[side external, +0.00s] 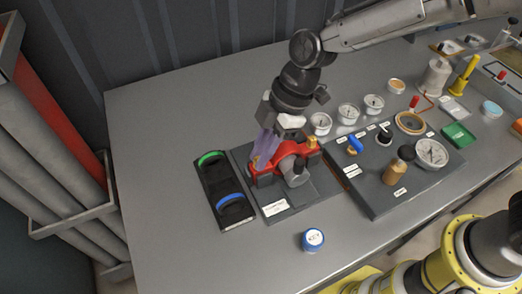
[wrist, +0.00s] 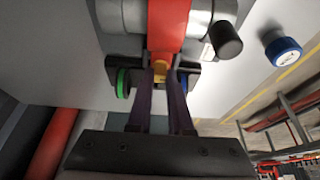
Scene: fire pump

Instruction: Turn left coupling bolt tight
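The red coupling (side external: 284,174) sits on a dark plate around a grey pipe; it also shows in the wrist view (wrist: 168,25). Its left bolt is a yellow brass piece (wrist: 160,67), seen at the red part's near end in the wrist view. My gripper (side external: 262,157) comes down over the coupling's left end. In the wrist view my gripper (wrist: 160,76) has its two purple fingers on either side of the bolt, with no clear gap at the tips. Another brass bolt (side external: 312,142) stands at the coupling's right end.
A black tray (side external: 223,200) with a green ring and a blue ring lies left of the plate. A panel (side external: 372,198) with gauges and knobs is at the right. The table's left side is clear.

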